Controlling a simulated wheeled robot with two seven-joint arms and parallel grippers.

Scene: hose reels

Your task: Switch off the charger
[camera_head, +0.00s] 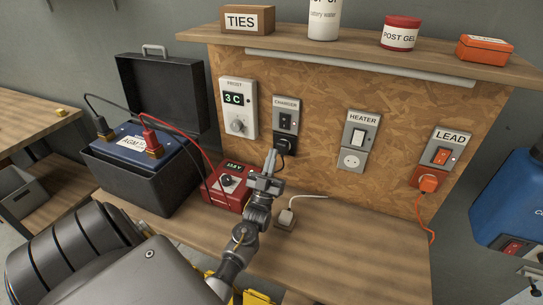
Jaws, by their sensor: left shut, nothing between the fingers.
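The charger switch (286,118) is a grey plate labelled CHARGER with a dark rocker, fixed to the chipboard wall. A black plug (284,146) sits in the socket below it, with a cable hanging down. My left gripper (271,160) is shut and empty. Its fingers point up just below and left of the plug; I cannot tell if they touch anything. The red charger box (228,186) with a lit display stands on the bench, left of the gripper. My right gripper is not in view.
A black battery box (150,175) with red and black leads stands at left. A HEATER switch (359,132), a LEAD switch (445,152) with an orange plug (428,184) and a frost thermostat (238,108) share the wall. A loose white plug (285,219) lies on the bench.

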